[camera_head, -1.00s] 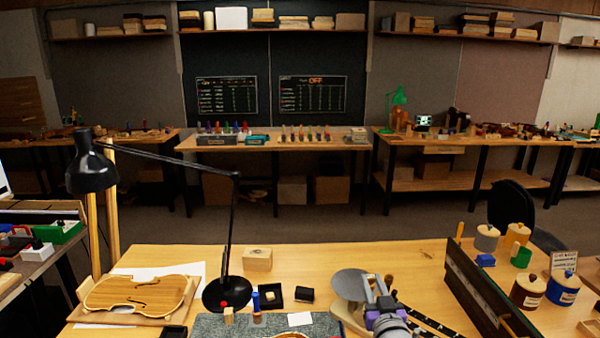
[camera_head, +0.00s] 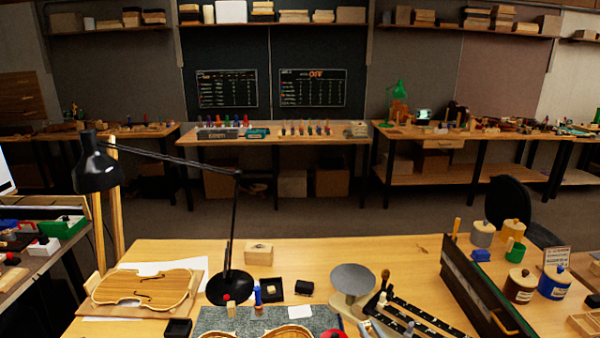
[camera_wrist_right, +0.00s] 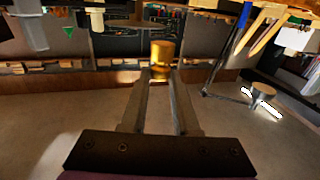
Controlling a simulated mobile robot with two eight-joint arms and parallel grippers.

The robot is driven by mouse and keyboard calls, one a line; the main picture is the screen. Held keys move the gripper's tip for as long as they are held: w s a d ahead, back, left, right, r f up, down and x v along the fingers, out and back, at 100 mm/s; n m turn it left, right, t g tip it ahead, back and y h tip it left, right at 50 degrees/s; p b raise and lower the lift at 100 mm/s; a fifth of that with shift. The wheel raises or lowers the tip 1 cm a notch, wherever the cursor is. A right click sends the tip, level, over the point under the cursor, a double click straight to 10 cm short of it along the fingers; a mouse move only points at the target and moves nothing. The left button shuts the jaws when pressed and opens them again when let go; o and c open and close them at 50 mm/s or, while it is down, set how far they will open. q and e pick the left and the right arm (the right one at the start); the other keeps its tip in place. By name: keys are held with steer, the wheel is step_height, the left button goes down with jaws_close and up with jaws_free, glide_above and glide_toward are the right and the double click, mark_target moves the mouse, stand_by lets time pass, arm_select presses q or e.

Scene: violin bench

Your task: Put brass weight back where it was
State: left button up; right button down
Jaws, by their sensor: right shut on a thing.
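The brass weight (camera_wrist_right: 162,55) is a short golden cylinder with a knob, held between the fingertips of my right gripper (camera_wrist_right: 160,80) in the right wrist view. The wrist picture appears upside down, with the floor behind the weight. In the head view my right gripper (camera_head: 373,327) shows only in part at the bottom edge, just below the scale, and the weight is not clearly visible there. The scale's round grey pan (camera_head: 353,278) looks empty. My left gripper is not in view.
A slotted black rack (camera_head: 425,318) and a dark upright panel (camera_head: 473,290) are on the right. Bare bench lies behind the scale.

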steer(key=shift+a, duration=4.85)
steer(key=shift+d, duration=4.65)
steer(key=a, duration=1)
steer(key=shift+s, duration=0.2)
